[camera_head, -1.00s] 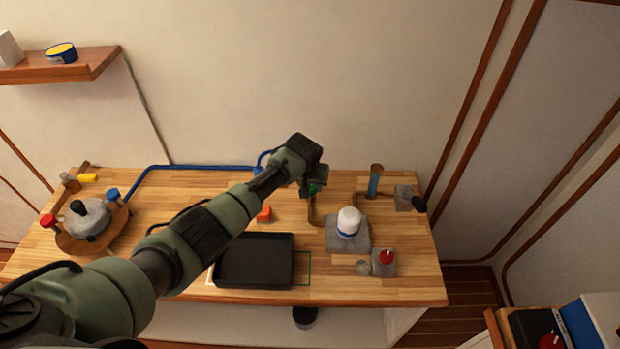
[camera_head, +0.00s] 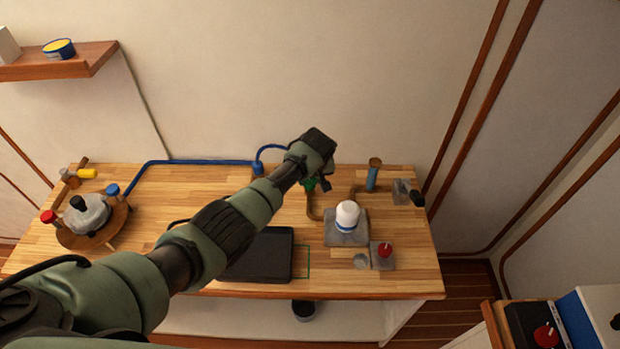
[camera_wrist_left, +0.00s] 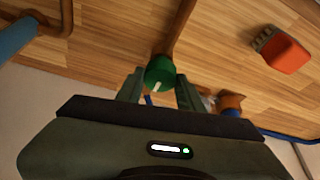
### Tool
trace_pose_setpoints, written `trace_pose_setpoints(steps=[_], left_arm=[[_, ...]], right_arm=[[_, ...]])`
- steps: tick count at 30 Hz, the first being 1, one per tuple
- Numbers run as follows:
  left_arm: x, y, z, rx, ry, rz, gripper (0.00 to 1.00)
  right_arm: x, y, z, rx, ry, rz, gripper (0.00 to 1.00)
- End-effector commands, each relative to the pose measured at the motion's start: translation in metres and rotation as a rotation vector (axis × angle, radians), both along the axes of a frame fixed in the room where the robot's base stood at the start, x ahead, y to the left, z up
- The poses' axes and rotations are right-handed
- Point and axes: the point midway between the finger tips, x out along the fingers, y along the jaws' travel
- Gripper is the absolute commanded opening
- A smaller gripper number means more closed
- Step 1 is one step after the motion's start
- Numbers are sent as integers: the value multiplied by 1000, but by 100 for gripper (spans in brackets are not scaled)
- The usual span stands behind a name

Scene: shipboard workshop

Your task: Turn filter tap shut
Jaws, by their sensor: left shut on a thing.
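The filter tap has a round green knob (camera_wrist_left: 160,73) with a white line on it, on a brown pipe. In the head view only a bit of the green knob (camera_head: 310,184) shows beneath my left gripper (camera_head: 317,186). In the wrist view my left gripper (camera_wrist_left: 160,90) has one finger on each side of the knob and is shut on it. The white line slants a little from upright. The white filter with a blue band (camera_head: 347,215) stands upright on a grey base, right of the tap. My right gripper is not in view.
A black tray (camera_head: 262,255) lies below my arm. A red knob on a grey block (camera_head: 383,252) is at the front right. A blue pipe (camera_head: 200,162) runs along the wall. An orange block (camera_wrist_left: 283,52) shows in the wrist view.

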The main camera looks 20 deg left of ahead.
Motion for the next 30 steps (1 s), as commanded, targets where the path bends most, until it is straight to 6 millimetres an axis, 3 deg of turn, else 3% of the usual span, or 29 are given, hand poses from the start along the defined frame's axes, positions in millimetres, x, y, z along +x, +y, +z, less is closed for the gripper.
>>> trace_pose_setpoints(steps=[5,6,8,20,30], left_arm=[[1,0,2,0,-3,-2,0],[1,0,2,0,-3,-2,43],[1,0,2,0,-3,-2,59],[0,-1,4,-1,-2,-2,59],[-15,-9,43,-1,-4,-3,59]], right_arm=[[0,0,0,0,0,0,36],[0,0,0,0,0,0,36],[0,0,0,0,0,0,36],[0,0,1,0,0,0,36],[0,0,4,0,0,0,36]])
